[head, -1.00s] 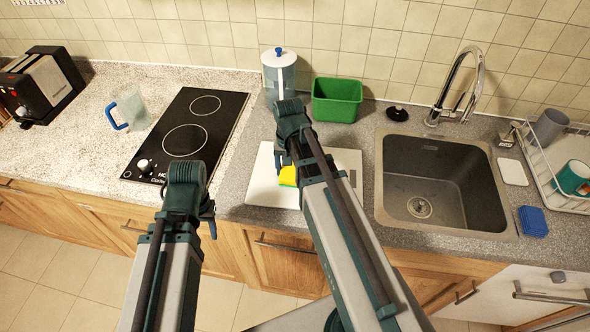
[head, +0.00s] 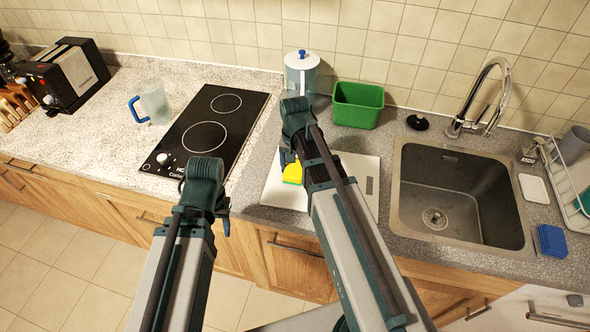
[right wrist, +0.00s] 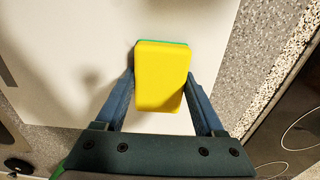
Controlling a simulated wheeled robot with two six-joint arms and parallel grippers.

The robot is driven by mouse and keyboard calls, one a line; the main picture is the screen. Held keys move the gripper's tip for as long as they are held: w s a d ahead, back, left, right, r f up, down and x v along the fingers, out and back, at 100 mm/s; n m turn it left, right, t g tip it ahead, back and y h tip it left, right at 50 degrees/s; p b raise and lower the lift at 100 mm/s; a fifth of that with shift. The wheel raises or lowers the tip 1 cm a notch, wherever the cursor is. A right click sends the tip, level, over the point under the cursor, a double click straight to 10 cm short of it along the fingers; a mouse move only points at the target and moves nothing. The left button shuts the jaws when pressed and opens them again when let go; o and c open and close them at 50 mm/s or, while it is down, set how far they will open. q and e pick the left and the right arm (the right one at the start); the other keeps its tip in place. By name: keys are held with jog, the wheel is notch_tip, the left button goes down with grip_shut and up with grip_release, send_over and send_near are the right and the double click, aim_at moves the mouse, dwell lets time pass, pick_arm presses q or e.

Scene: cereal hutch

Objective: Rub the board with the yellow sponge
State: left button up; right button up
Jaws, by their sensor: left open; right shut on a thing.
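The board (head: 278,192) is a flat white slab with a small grey rectangle near its right edge, lying on the grey counter between the hob and the sink. My right gripper (head: 288,160) is shut on the yellow sponge (head: 294,173) over the left part of the board. In the right wrist view the sponge (right wrist: 162,75), with a green layer at its far edge, sits between both fingers above the white board (right wrist: 60,60). I cannot tell whether it touches the board. My left gripper (head: 223,222) is open and empty, in front of the counter edge. My right arm hides part of the board.
A lidded canister (head: 301,72) and a green bin (head: 357,104) stand behind the board. The black hob (head: 205,135) and a blue-handled jug (head: 152,104) are at left. The sink (head: 460,195), blue sponge (head: 552,241) and dish rack (head: 566,180) are at right.

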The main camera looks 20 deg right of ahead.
jog(key=shift+w+d+r, duration=0.1)
jog(key=shift+w+d, duration=0.35)
jog(key=shift+w, duration=0.25)
jog(key=shift+s+d, duration=0.5)
jog(key=shift+d, duration=0.25)
jog(key=shift+s+d, duration=0.45)
jog(key=shift+d, duration=0.3)
jog(key=shift+d, duration=0.15)
jog(key=shift+s+d, duration=0.45)
jog(key=shift+d, duration=0.3)
jog(key=shift+s+d, duration=0.4)
jog(key=shift+d, duration=0.3)
